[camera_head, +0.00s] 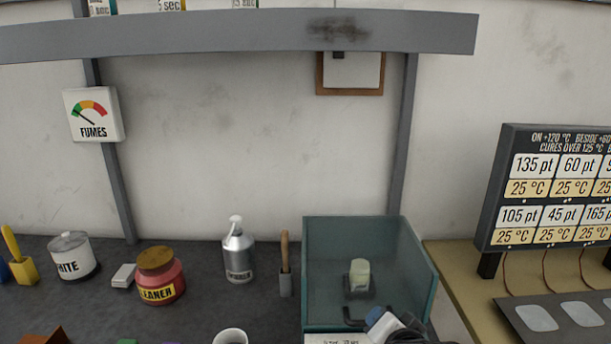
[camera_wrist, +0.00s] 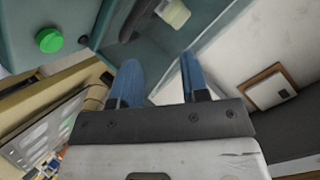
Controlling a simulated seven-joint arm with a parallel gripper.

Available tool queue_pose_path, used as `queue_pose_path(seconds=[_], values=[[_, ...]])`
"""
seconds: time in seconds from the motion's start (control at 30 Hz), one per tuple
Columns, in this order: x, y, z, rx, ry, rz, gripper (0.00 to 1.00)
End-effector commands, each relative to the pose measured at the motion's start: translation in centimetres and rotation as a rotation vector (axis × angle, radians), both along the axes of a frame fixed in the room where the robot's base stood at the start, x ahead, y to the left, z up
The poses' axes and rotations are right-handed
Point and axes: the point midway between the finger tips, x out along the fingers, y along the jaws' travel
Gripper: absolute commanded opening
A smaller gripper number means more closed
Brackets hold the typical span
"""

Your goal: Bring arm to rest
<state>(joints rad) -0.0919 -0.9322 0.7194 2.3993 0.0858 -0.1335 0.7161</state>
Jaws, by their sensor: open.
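My gripper (camera_wrist: 158,68) shows in the wrist view with two blue fingers spread apart and nothing between them. In the head view my gripper (camera_head: 377,320) is at the bottom edge, in front of the lower right part of a teal, clear-walled box (camera_head: 322,243). Most of my arm is out of frame. A pale, greenish container (camera_head: 360,275) stands on a dark holder inside the box. The pale container also shows at the top of the wrist view (camera_wrist: 173,12), beyond the fingertips and apart from them.
A temperature board (camera_head: 556,190) is at right, above a plate with pale pads (camera_head: 560,316). A shelf (camera_head: 230,36) crosses above.

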Motion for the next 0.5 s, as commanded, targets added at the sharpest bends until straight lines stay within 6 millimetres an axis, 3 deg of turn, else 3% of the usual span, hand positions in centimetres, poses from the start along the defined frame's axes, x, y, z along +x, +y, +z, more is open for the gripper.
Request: queue_pose_path(seconds=[0.5], values=[[-5.1,-2.1,4.1,-0.368,0.474,0.281,0.41]])
